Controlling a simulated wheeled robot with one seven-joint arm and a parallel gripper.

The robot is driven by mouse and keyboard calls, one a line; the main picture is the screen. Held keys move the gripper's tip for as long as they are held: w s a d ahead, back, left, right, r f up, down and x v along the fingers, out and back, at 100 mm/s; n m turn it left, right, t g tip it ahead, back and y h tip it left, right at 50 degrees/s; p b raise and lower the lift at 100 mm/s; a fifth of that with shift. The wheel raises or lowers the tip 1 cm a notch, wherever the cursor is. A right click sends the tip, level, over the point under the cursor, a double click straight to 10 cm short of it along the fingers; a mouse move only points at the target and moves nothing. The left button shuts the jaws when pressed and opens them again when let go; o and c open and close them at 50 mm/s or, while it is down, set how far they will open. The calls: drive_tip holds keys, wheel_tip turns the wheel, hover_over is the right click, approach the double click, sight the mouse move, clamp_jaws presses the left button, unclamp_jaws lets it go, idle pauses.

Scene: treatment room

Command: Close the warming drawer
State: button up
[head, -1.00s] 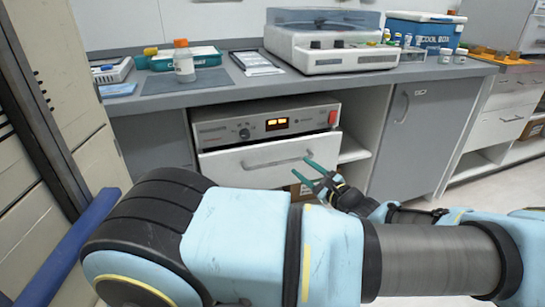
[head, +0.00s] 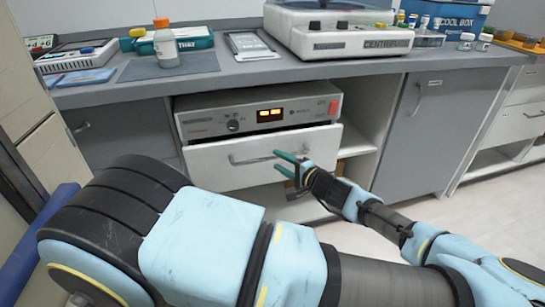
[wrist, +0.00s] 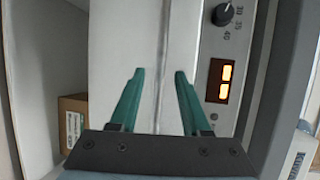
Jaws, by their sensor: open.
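The warming drawer (head: 225,172) is the white front with a bar handle (head: 245,160) below the grey control panel (head: 200,120) in the head view. Its front seems to stand a little forward of the panel; how far is hard to tell. Contact cannot be told. In the wrist view, my gripper (wrist: 159,71) points at the white drawer front (wrist: 115,40), with the lit panel (wrist: 215,50) to the right.
The counter (head: 330,68) above carries a centrifuge (head: 340,40), an orange-capped bottle (head: 166,45) and a cool box (head: 455,15). A grey cabinet door (head: 430,125) is to the right.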

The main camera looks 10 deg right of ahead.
sight(273, 158)
drive_tip(key=shift+x, duration=1.8)
drive_tip(key=shift+c, duration=0.4)
clamp_jaws()
